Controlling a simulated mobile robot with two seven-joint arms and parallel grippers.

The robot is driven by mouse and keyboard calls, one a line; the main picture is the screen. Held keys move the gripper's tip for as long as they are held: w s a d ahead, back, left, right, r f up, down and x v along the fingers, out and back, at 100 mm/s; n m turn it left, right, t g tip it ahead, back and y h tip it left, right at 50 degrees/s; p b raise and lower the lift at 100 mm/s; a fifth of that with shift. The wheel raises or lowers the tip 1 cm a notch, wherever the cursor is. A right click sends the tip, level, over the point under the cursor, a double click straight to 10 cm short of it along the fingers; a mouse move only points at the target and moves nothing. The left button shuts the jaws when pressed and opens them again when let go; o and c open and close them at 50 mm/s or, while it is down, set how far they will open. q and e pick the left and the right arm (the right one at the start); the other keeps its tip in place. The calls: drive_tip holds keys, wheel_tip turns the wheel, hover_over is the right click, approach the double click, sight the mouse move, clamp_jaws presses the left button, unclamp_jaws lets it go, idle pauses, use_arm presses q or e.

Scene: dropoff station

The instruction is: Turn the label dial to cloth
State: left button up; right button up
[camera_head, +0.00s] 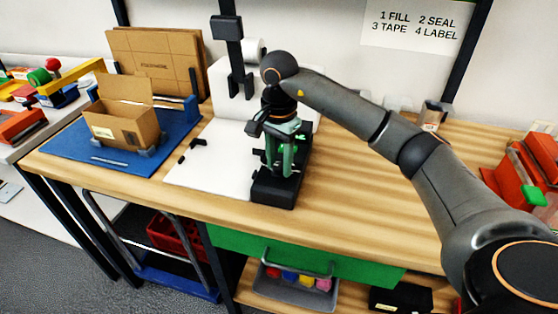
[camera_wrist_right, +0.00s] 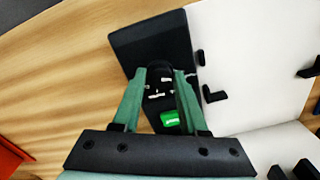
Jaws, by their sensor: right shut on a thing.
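The label unit is a black box (camera_head: 274,192) on the wooden table, beside the white board. It shows as a dark panel in the right wrist view (camera_wrist_right: 150,42), with small white marks and a lit green patch (camera_wrist_right: 170,119). My right gripper (camera_head: 281,172) points down onto this box. In the right wrist view its green fingers (camera_wrist_right: 161,74) are closed around the dark label dial (camera_wrist_right: 160,67), mostly hidden between the fingertips. The dial's pointer and the words around it are too small to read. My left gripper is in neither view.
An open cardboard box (camera_head: 118,130) stands on a blue mat (camera_head: 62,148) at the left. A black post with a tape head (camera_head: 238,80) rises behind the white board (camera_head: 210,172). Red bins (camera_head: 530,165) stand at the right. The table's front right is clear.

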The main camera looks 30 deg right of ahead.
clamp_jaws()
